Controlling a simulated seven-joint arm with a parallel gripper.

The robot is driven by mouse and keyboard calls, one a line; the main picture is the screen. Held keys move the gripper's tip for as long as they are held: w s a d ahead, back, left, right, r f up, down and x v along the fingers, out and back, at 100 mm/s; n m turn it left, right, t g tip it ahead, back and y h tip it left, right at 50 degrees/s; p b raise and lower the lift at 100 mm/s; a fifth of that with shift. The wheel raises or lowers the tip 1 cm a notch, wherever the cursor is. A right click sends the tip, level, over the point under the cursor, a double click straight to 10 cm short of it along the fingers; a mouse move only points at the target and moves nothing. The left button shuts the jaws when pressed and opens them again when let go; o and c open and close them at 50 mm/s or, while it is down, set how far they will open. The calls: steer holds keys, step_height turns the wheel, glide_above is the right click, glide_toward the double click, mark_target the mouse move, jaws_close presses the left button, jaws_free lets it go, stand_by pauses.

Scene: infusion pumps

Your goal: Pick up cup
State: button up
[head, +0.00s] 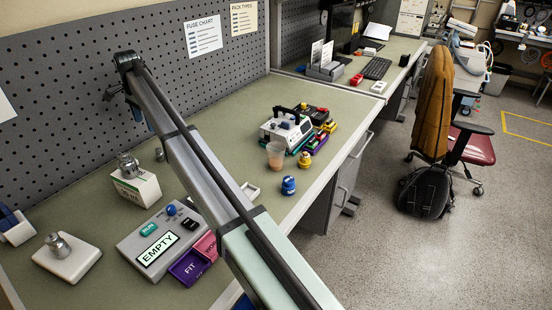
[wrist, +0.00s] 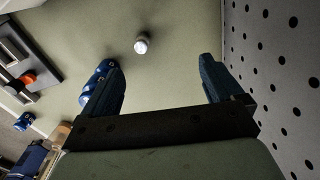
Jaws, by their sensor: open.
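The cup (head: 276,154) is a small, clear, tapered cup with brownish contents. It stands upright on the green bench in the head view, in front of a white device with a black handle. I cannot make it out in the wrist view. My gripper (wrist: 158,62) is open, with nothing between its two dark blue fingers. In the head view my gripper (head: 138,108) is mostly hidden by my arm, near the pegboard and well to the left of the cup.
Close around the cup are the white device (head: 287,129), a yellow knobbed piece (head: 304,161) and a blue one (head: 288,186). A grey "EMPTY" box (head: 160,245) stands at front left. The pegboard (wrist: 285,70) rises close on the right in the wrist view. A small pale round thing (wrist: 141,44) lies below my fingers.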

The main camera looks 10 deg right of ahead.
steer(key=w+d+r+m, duration=0.1)
steer(key=w+d+m, duration=0.1)
steer(key=d, duration=1.1)
steer(key=w+d+r+m, duration=0.1)
steer(key=d+r, duration=0.1)
steer(key=d, duration=1)
steer(key=s+d+m, duration=0.1)
steer(key=s+d, duration=0.2)
steer(key=d, duration=0.5)
steer(key=s+d+m, duration=0.1)
steer(key=s+d, duration=0.2)
steer(key=d, duration=0.4)
steer(key=m, duration=0.5)
glide_toward(276, 159)
steer(key=w+d, duration=0.1)
steer(key=w, duration=0.1)
steer(key=f, duration=0.7)
steer(key=shift+w+d+f, duration=0.1)
steer(key=shift+w+d, duration=0.05)
steer(key=shift+w, duration=0.05)
steer(key=shift+w+a+f, duration=0.1)
steer(key=shift+a+f, duration=0.1)
steer(key=shift+f, duration=1.1)
steer(key=shift+w+a+f, duration=0.1)
steer(key=shift+a+f, duration=0.1)
steer(key=shift+f, duration=1.1)
steer(key=shift+c, duration=0.2)
